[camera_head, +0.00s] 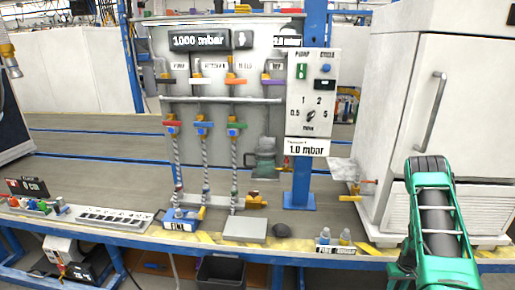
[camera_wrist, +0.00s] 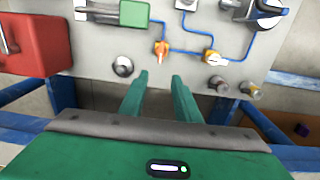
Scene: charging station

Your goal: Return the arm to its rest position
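My gripper (camera_wrist: 159,82) shows in the wrist view as two green fingers standing apart with nothing between them. It is open and empty. Its fingertips appear in front of the lower edge of a light grey panel (camera_wrist: 185,72); I cannot tell the distance. In the head view, a green and black part of my arm rises at the lower right, in front of the white cabinet (camera_head: 455,110). The gripper itself cannot be made out in the head view.
In the head view, a valve station (camera_head: 225,125) stands on a workbench (camera_head: 110,180) whose middle left is clear.

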